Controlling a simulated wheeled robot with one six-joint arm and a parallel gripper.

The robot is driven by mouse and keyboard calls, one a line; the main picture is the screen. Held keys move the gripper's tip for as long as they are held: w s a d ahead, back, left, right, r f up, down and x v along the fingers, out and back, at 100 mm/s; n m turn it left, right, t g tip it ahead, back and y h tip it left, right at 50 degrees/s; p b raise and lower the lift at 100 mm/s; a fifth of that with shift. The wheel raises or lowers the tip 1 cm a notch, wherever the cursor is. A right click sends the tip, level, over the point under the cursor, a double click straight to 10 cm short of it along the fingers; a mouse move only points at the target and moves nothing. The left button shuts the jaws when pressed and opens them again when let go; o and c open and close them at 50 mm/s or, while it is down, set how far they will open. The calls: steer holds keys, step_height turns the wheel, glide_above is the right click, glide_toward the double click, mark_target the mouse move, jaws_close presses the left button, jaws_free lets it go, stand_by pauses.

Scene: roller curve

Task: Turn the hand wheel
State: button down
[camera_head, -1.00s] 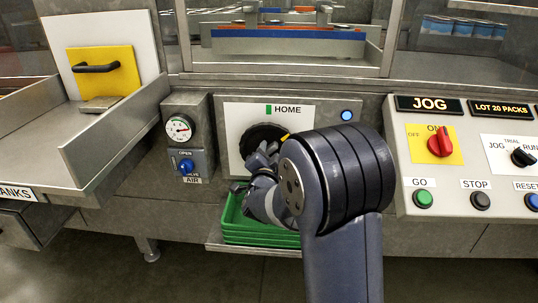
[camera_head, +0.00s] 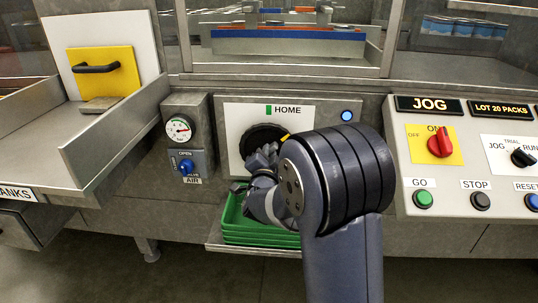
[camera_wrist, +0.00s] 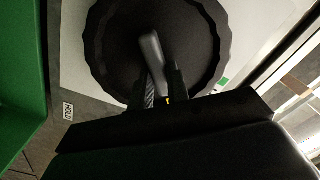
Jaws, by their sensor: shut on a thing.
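The black hand wheel (camera_head: 262,137) sits on a white plate under the HOME label, with a small yellow mark at its upper right. My arm covers its lower right part in the head view. In the wrist view the wheel (camera_wrist: 108,45) fills the upper middle, with a scalloped rim and a grey handle (camera_wrist: 152,52) standing out from its face. My gripper (camera_wrist: 162,82) is at the wheel with its two fingers shut on the lower end of this handle. In the head view the fingers (camera_head: 262,160) are partly hidden against the dark wheel.
Green trays (camera_head: 255,228) are stacked just below the wheel. The air gauge (camera_head: 179,129) and blue valve knob (camera_head: 186,166) are to the left. The control panel (camera_head: 462,195) with its buttons and switches is to the right of my arm.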

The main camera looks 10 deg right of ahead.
steer(key=shift+n, duration=0.3)
steer(key=shift+a+r+n+p, duration=0.1)
steer(key=shift+n+p, duration=0.4)
steer(key=shift+n, duration=1.05)
steer(key=shift+a+r+n+p, duration=0.1)
steer(key=shift+n+p, duration=0.4)
steer(key=shift+n, duration=1.05)
steer(key=c, duration=1.4)
jaws_free()
steer(key=shift+o, duration=0.2)
steer(key=shift+a, duration=0.1)
steer(key=p+v, duration=0.1)
steer(key=v, duration=0.9)
steer(key=shift+s, duration=0.35)
